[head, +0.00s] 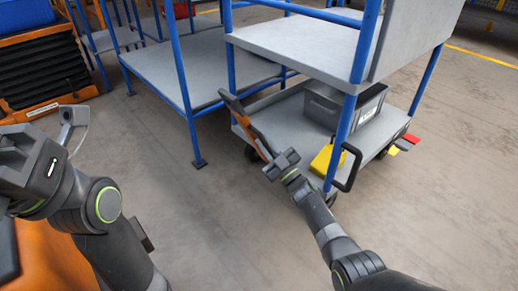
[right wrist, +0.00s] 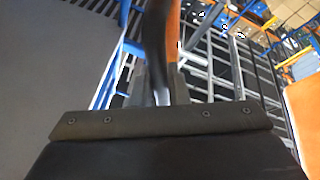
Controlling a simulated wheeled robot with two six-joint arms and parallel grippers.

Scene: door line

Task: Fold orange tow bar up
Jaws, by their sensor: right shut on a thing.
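The orange tow bar (head: 262,141) stands tilted at the near left corner of the grey cart with blue posts. Its dark end points up and left, and its orange part runs down to my right gripper (head: 280,163). My right gripper is shut on the bar. In the right wrist view the bar (right wrist: 173,38) shows as a dark and orange strip rising from the jaws. Its joint with the cart is hidden. My left gripper (head: 22,160) is at the left edge, away from the bar; its jaws are not clear.
The cart's lower deck (head: 290,118) carries a grey crate (head: 325,103). A yellow block (head: 327,158) and a black loop handle (head: 347,168) are at its near corner. Another blue-framed cart (head: 160,72) stands close behind left. Open floor (head: 215,225) lies in front.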

